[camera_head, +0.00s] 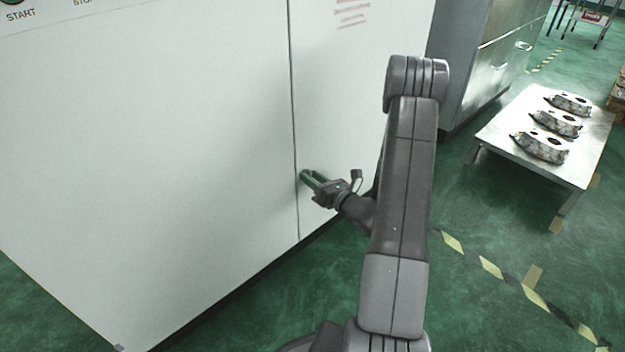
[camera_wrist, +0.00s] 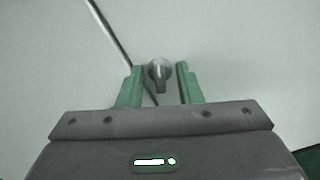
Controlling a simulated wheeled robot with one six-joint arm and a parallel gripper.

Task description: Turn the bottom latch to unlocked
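The bottom latch (camera_wrist: 159,74) is a small dark grey knob with a grip on the white cabinet door, just beside the door seam. In the wrist view it sits between the two green fingertips of my gripper (camera_wrist: 160,80), with a gap on each side. My gripper is open and does not visibly touch the latch. In the head view my gripper (camera_head: 308,182) is low at the cabinet front, by the seam, and the latch is mostly hidden by the fingers there. The latch grip points roughly downward in the wrist view.
The white cabinet (camera_head: 180,150) fills the left. A low metal table (camera_head: 500,140) with three castings (camera_head: 555,122) stands at the right. Yellow-black floor tape (camera_head: 490,268) crosses the green floor. A grey metal cabinet (camera_head: 495,65) stands behind.

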